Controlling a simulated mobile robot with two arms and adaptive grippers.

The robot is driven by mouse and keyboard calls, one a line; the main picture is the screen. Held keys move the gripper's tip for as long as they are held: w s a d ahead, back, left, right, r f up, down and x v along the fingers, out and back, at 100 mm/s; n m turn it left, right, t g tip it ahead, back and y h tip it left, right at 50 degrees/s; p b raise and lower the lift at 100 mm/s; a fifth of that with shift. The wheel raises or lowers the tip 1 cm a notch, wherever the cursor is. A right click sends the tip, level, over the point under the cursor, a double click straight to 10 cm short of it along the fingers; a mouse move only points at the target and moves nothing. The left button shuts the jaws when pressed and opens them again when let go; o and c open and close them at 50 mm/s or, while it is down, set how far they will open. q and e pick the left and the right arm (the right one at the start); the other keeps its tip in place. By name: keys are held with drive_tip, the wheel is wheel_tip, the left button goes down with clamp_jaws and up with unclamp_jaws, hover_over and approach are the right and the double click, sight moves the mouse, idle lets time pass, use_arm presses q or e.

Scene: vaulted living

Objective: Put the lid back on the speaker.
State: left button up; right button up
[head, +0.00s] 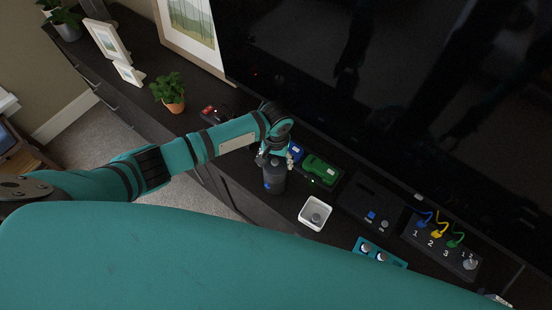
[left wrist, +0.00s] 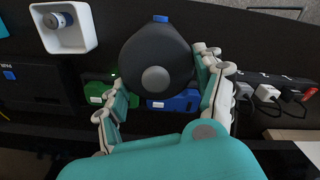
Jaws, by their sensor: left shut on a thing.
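The speaker (head: 274,183) is a dark upright cylinder with a blue mark on its front, standing on the dark console below my left gripper (head: 280,156). In the left wrist view a dark round lid (left wrist: 155,77) with a grey disc in its middle sits between the fingers of the left gripper (left wrist: 165,70), which is shut on it. A blue tab of the speaker (left wrist: 161,19) shows past the lid's edge. The lid lines up over the speaker; whether it is fully seated cannot be told. My right gripper is not in view.
A white square tray (head: 304,216) holding a small grey cylinder stands right of the speaker. A green toy-like device (head: 320,171) lies behind. A black box (head: 368,206) and a cable panel (head: 440,243) are further right. A potted plant (head: 173,106) stands left. The television (head: 400,90) rises behind.

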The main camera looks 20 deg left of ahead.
use_arm(q)
drive_tip(key=o, duration=1.1)
drive_tip(key=shift+o, duration=0.3)
wheel_tip(320, 180, up, 3)
drive_tip(key=p, duration=0.3)
drive_tip(key=shift+f, duration=0.2)
drive_tip(key=shift+r+p, duration=0.35)
drive_tip(key=shift+r, duration=1.85)
